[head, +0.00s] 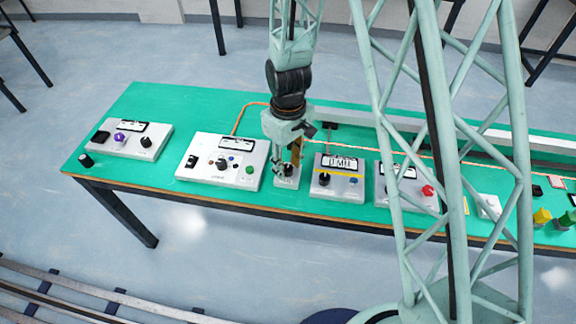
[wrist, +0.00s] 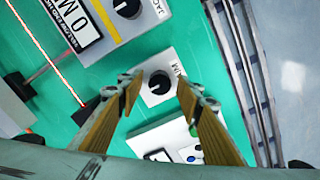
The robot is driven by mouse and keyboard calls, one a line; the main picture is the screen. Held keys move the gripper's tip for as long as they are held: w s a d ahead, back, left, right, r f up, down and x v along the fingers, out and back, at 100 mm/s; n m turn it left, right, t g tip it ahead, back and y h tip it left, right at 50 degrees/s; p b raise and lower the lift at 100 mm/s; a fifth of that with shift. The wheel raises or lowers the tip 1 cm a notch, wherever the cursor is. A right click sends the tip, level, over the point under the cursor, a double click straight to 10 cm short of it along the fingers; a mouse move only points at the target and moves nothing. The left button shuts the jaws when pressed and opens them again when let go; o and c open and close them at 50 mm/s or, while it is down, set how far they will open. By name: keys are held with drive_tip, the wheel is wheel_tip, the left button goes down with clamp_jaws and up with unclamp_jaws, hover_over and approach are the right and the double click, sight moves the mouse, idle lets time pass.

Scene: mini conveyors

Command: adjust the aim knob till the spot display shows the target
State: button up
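The aim knob (wrist: 159,83) is a round black knob with a white pointer line on a small white box marked AIM (wrist: 150,63). In the head view the box (head: 287,183) is partly hidden under my gripper (head: 292,160). In the wrist view my gripper (wrist: 158,98) is open, with its two tan-faced fingers on either side of the knob and a gap to each. I cannot tell whether the tips reach knob height. The likely spot display (head: 340,162), on the grey panel to the right, seems to read 0 MM; its smaller print is unreadable.
The panel with the yellow stripe (head: 338,176) stands close right of the aim box and carries a black knob (head: 323,180). A wider control box (head: 222,160) stands close on the left. Bare green table (head: 200,105) lies behind the boxes.

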drive_tip(key=c, duration=0.8)
drive_tip(key=shift+c, duration=0.2)
drive_tip(key=shift+m, duration=0.5)
drive_tip(key=m, duration=0.3)
drive_tip(key=shift+m+b, duration=0.35)
drive_tip(key=shift+m, duration=1.55)
drive_tip(key=o, duration=0.8)
